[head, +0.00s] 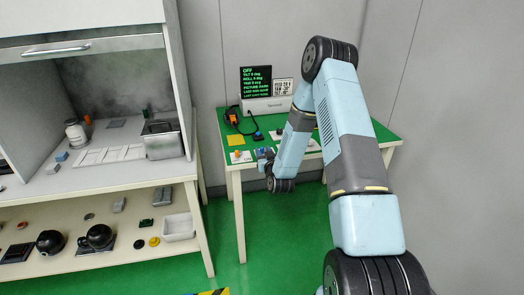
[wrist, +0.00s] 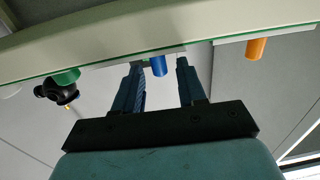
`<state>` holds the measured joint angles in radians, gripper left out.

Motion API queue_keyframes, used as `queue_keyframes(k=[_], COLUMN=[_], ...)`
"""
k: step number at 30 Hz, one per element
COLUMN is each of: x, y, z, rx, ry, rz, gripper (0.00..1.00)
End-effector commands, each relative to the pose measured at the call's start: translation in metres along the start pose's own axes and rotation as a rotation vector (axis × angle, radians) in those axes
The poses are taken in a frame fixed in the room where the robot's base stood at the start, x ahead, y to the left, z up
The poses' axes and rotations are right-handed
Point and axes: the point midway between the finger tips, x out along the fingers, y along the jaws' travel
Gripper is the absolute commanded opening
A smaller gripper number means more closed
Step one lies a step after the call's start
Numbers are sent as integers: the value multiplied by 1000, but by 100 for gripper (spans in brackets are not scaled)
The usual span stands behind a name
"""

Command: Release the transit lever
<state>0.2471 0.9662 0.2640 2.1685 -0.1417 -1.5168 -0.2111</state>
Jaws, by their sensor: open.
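My gripper (wrist: 160,68) is open and empty at the green-topped table. In the wrist view a short blue peg-like part (wrist: 158,65) stands between the two fingertips, apparently without being gripped. It sits on a pale plate. An orange peg (wrist: 256,48) is off to the right in that view, on another plate; an orange knob also shows on a white plate in the head view (head: 238,154). A black part (wrist: 60,94) on a green base is to the left in the wrist view. I cannot tell which of these is the transit lever. My arm hides part of the tabletop.
A screen reading "OFF" (head: 255,80) stands at the back of the green table (head: 224,130). A yellow note (head: 235,141) and a black-and-orange device (head: 232,117) lie there. A hooded bench (head: 100,180) with several objects is to the left. The green floor between is clear.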

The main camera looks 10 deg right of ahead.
Motion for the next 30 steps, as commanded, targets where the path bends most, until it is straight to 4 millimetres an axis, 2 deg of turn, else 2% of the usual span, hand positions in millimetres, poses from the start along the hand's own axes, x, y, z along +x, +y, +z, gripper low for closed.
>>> queue_keyframes(k=[9,15,21,30], x=[-64,-94,-108,-109], y=[-1,-1,-1,0], z=[1,2,1,1], rx=[0,0,1,1], ry=[-3,-3,-1,0], rz=[-2,-1,-1,-1], gripper=[40,40,40,40])
